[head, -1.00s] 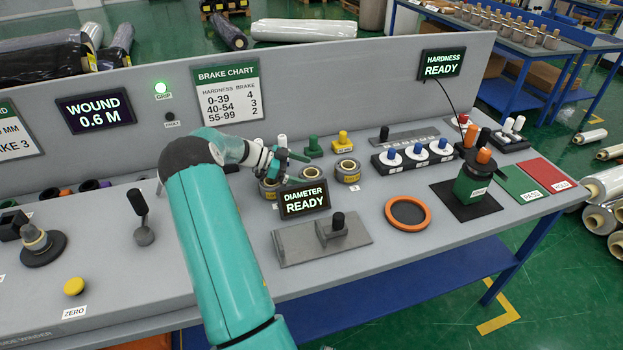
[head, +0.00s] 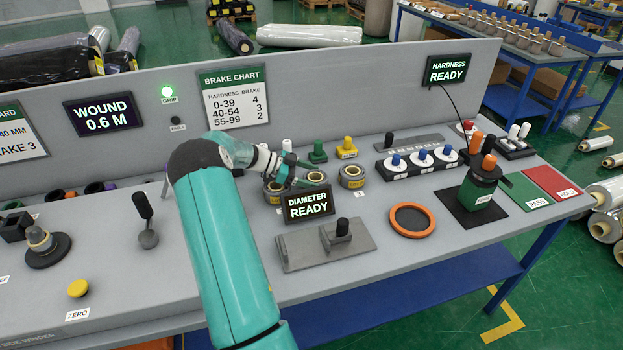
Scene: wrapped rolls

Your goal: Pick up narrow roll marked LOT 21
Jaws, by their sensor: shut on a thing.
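Several narrow wrapped rolls with grey bodies, yellow labels and pale cores stand in a row on the bench behind the DIAMETER display. The left roll (head: 271,194) is partly covered by my gripper; the middle roll (head: 317,178) and the right roll (head: 351,182) show more clearly. The lot marks are too small to read, so I cannot tell which is LOT 21. My gripper (head: 312,174), with dark green fingers, is low among the left and middle rolls and shut on a narrow roll. The fingers and wrist hide the exact contact, and no lift off the bench is clear.
The DIAMETER READY display (head: 308,204) stands just in front of the rolls. Green (head: 318,153) and yellow (head: 349,149) knobs stand behind.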

